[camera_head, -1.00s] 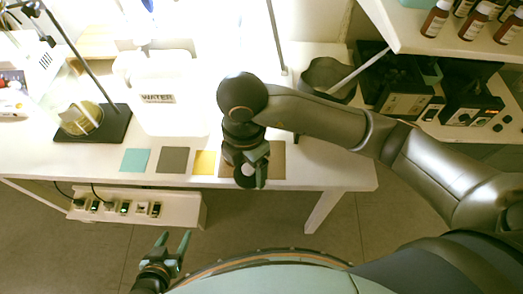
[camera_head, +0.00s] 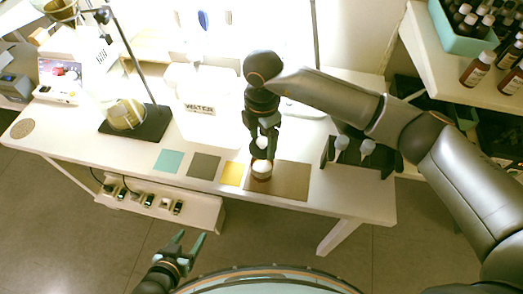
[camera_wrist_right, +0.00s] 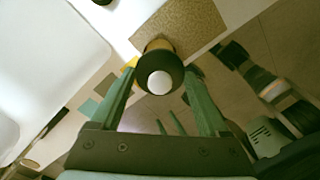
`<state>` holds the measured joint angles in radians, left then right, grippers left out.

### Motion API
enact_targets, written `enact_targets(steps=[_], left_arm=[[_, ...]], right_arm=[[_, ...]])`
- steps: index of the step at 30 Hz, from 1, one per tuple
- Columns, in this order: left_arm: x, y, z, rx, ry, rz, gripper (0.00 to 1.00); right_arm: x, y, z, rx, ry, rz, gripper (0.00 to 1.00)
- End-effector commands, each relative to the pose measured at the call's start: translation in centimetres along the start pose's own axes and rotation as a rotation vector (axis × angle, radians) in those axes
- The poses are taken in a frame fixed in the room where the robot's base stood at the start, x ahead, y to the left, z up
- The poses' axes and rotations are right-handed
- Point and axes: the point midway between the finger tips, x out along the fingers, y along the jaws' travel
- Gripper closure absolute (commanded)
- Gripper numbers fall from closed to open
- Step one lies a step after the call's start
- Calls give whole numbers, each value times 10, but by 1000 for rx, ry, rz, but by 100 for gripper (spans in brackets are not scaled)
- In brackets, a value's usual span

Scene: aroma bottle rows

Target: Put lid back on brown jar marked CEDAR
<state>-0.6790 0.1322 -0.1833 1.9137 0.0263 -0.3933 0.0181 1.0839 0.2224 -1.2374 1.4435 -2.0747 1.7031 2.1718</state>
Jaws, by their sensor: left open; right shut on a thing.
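My right gripper (camera_head: 263,146) is above the tan mat at the right of the white table, pointing down. In the right wrist view its fingers (camera_wrist_right: 161,74) are shut on a dark round lid with a white knob (camera_wrist_right: 160,83). A small brown jar with a pale top (camera_head: 261,170) stands directly below, on the left edge of the tan mat (camera_head: 285,182). The lid looks just above the jar; whether they touch I cannot tell. No CEDAR marking is readable. My left gripper (camera_head: 187,244) is open and empty, in front of the table.
Yellow (camera_head: 231,173), dark brown (camera_head: 204,166) and teal (camera_head: 168,160) mats lie left of the jar. Behind them stands a white WATER container (camera_head: 205,125). A dark stand (camera_head: 137,125) is at left. Brown bottles (camera_head: 478,68) fill a shelf at upper right.

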Motion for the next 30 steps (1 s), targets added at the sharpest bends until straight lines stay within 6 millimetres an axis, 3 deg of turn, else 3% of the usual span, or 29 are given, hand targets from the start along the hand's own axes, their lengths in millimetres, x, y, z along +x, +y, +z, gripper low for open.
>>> enact_targets(steps=[22,30], left_arm=[[30,1,34,-1,-13,6,37],[31,6,29,0,-4,17,37]], right_arm=[[59,0,0,-1,0,-1,74],[64,0,0,-1,0,0,74]])
